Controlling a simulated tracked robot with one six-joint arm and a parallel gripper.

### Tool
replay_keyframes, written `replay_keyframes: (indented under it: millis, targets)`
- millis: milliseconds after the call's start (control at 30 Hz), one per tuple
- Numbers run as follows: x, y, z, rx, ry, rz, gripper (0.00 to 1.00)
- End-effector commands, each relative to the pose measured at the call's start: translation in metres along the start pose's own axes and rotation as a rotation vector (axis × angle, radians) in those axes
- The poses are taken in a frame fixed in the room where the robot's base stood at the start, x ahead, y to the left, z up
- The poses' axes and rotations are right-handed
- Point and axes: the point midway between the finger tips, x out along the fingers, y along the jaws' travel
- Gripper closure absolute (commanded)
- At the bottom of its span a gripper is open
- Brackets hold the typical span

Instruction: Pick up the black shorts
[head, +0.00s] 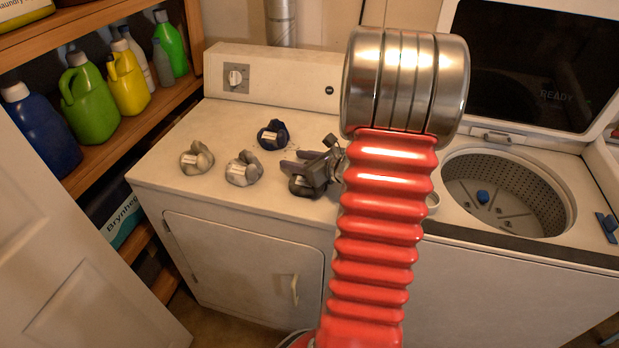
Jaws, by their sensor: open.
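A dark bundle (299,186) with a pale tag lies on the white dryer top; it looks like the black shorts. My gripper (306,170) is at this bundle, reaching in from the right, with its jaws open. The dark gripper parts and the dark cloth overlap, so I cannot tell whether they touch. My red ribbed arm and its metal joint cover the area just right of the gripper.
A dark blue bundle (272,134) lies behind and left. Two greyish bundles (196,157) (243,170) lie further left. The open washer drum (505,190) is at right. Shelves with bottles (90,105) stand left. The dryer's front left top is clear.

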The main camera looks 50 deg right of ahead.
Motion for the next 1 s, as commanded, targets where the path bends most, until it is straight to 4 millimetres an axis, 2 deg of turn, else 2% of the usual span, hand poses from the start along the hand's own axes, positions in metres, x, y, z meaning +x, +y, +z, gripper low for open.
replay_keyframes:
  millis: [67,600,1000]
  targets:
    - [-0.0001,-0.0001,0.0,0.0,0.0,0.0,0.61]
    - [-0.0002,0.0001,-0.0007,0.0,0.001,0.0,0.99]
    - [-0.0011,0.0006,0.0012,0.0,0.002,0.001,1.0]
